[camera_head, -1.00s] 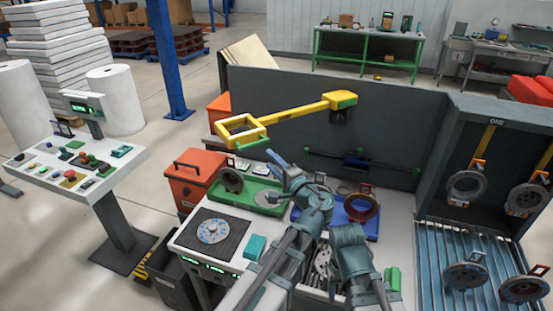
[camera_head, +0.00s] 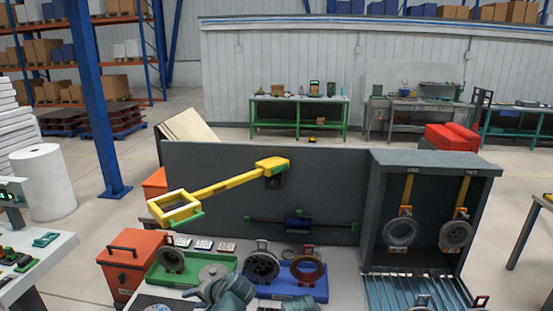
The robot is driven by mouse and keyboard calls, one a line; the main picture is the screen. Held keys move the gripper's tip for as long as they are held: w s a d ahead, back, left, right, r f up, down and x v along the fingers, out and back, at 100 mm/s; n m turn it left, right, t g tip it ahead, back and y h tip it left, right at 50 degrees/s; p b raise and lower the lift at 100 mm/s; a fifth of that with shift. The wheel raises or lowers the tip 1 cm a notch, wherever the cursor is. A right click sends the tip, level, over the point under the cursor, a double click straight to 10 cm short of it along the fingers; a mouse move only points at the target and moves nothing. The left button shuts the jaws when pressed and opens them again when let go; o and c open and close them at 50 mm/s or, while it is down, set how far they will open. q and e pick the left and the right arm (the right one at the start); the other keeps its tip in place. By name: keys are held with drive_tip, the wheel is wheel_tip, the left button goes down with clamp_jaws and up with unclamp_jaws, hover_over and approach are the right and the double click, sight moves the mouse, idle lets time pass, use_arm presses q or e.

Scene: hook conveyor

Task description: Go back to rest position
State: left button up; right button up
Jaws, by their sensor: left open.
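Only a small part of my left arm shows at the bottom edge, left of centre. My left gripper (camera_head: 203,290) is there, low in front of the green tray (camera_head: 168,279), with nothing seen held in it. It is open, though its fingers are small and partly cut off. A dark ring part (camera_head: 171,260) stands at the green tray, and a grey disc (camera_head: 212,272) is behind my left arm. The blue tray (camera_head: 318,291) holds a dark wheel (camera_head: 262,266) and a reddish-brown ring (camera_head: 307,268).
A yellow arm with a square frame (camera_head: 175,208) juts from the dark back panel (camera_head: 330,185). A dark cabinet (camera_head: 375,200) at right has hanging rings (camera_head: 402,232) above a slatted blue rack (camera_head: 395,290). An orange box (camera_head: 130,262) and a control console (camera_head: 40,255) stand left.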

use_arm(q)
drive_tip(key=s+d+f+g+h+b, duration=0.2)
drive_tip(key=s+d+f, duration=0.4)
drive_tip(key=d, duration=0.3)
drive_tip(key=s+d+f+g+h+b, duration=0.3)
drive_tip(key=s+d+f+h+b, duration=0.1)
drive_tip(key=s+d+f, duration=0.3)
drive_tip(key=shift+s+d+f+m+h, duration=0.3)
drive_tip(key=shift+s+d+h, duration=0.45)
drive_tip(key=shift+d, duration=0.5)
drive_tip(key=shift+o, duration=0.3)
drive_tip(key=shift+s, duration=0.1)
idle(1.1)
